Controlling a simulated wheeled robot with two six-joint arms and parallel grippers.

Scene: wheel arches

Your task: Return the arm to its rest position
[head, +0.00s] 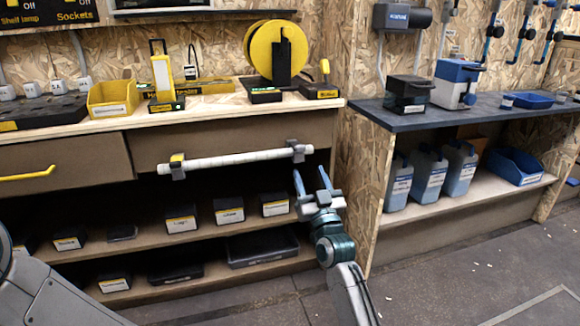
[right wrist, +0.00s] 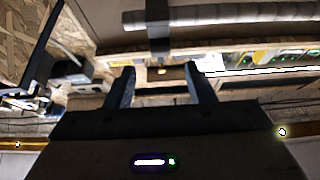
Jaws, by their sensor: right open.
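My right gripper (head: 313,182) is open and empty in the head view. Its fingers point up, in front of the shelf unit and just below the right end of a white bar handle (head: 235,159). In the right wrist view the two fingers (right wrist: 160,85) are spread with nothing between them. The white bar also shows there, across the top (right wrist: 220,14), apart from the fingers. My left gripper is not in the head view.
A wooden workbench (head: 215,108) holds a yellow cable reel (head: 262,50), a work lamp and a yellow bin (head: 113,98). Several black boxes (head: 229,210) stand on the shelves below. A dark counter (head: 470,112) with blue jugs (head: 430,178) is at right.

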